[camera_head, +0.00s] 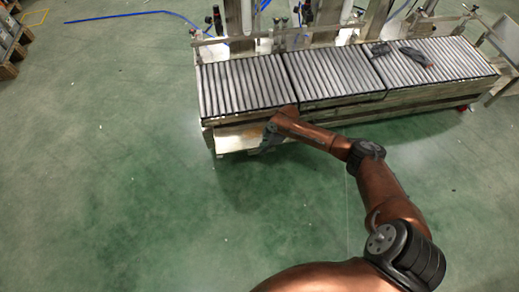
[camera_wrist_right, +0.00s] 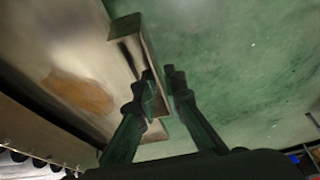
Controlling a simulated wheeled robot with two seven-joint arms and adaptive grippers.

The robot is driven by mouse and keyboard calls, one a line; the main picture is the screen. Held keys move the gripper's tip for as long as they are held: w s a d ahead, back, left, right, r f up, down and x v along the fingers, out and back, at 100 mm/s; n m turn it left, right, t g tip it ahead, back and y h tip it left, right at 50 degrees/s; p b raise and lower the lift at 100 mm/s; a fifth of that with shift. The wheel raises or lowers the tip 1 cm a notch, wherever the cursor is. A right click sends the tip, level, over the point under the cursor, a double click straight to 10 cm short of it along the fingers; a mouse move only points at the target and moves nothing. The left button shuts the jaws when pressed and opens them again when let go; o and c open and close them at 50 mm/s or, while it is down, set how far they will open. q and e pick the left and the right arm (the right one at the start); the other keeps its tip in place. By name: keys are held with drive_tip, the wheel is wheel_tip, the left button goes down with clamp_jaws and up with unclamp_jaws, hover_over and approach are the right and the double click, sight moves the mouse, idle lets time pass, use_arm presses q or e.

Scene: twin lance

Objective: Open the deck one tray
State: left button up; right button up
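The deck one tray (camera_head: 232,138) is a pale metal panel below the left section of the roller deck (camera_head: 245,84). It juts out a little from under the deck in the head view. The right wrist view shows its pale surface with a brown patch and a raised front lip or handle (camera_wrist_right: 128,35). My right gripper (camera_head: 268,138) is at the tray's right front part. In the right wrist view its two dark fingers (camera_wrist_right: 162,84) are close together, one on each side of the lip, and appear shut on it. Exact finger contact is hard to see. My left gripper is not in view.
Two more roller sections (camera_head: 335,73) continue to the right, with dark tools (camera_head: 414,57) lying on the far one. The green floor (camera_head: 150,190) in front of the deck is clear. A blue hose (camera_head: 150,13) lies on the floor at the back left.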

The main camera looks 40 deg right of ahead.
drive_tip(key=shift+f, duration=0.2)
drive_tip(key=shift+a, duration=0.1)
drive_tip(key=shift+c, duration=0.4)
clamp_jaws()
